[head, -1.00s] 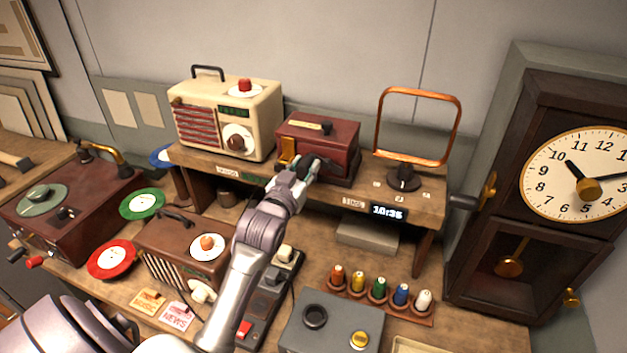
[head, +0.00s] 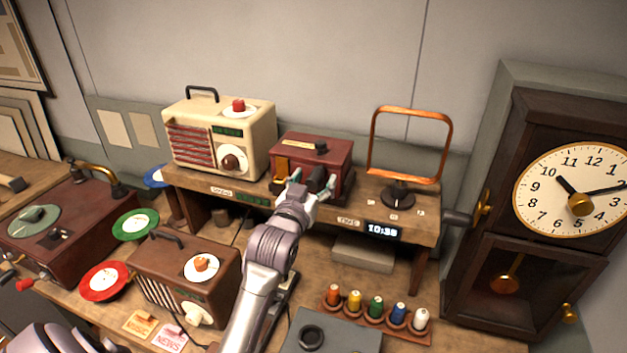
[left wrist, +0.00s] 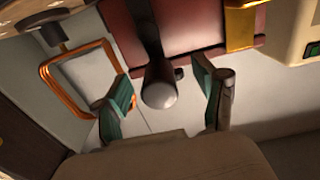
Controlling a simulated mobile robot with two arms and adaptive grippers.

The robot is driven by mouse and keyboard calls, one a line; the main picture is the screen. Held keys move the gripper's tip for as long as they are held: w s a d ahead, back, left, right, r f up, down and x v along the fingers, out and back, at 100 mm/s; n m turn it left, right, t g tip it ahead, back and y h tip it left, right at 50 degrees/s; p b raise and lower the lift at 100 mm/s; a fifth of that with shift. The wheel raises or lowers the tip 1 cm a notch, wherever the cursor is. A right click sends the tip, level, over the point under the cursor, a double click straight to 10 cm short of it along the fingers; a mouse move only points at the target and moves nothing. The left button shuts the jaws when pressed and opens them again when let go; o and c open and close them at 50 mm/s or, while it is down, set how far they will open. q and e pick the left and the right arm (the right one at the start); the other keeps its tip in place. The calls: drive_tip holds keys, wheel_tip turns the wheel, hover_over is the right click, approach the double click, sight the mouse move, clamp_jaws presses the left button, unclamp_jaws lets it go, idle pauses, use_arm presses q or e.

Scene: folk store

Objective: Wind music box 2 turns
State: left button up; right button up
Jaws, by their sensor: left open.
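The music box is a dark red box (head: 336,152) with a brass-coloured plate on its front left, on the raised wooden shelf. My left gripper (head: 308,192) is at its front, and its fingers are open. In the left wrist view the dark winding knob (left wrist: 160,88), with a rounded grey end, sticks out from the red box (left wrist: 192,22). It lies between the two green-padded fingers, with a visible gap on each side. In the head view my gripper partly hides the knob. My right gripper is not in view.
A cream radio (head: 222,135) stands close left of the music box. A copper loop antenna (head: 408,150) stands to its right. A digital clock (head: 383,230) is on the shelf edge. A brown radio (head: 185,275) and several coloured spools (head: 376,308) are below. A tall clock (head: 535,235) stands right.

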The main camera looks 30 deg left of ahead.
use_arm(q)
drive_tip(key=shift+s, duration=0.1)
drive_tip(key=v, duration=0.8)
drive_tip(key=shift+s, duration=0.4)
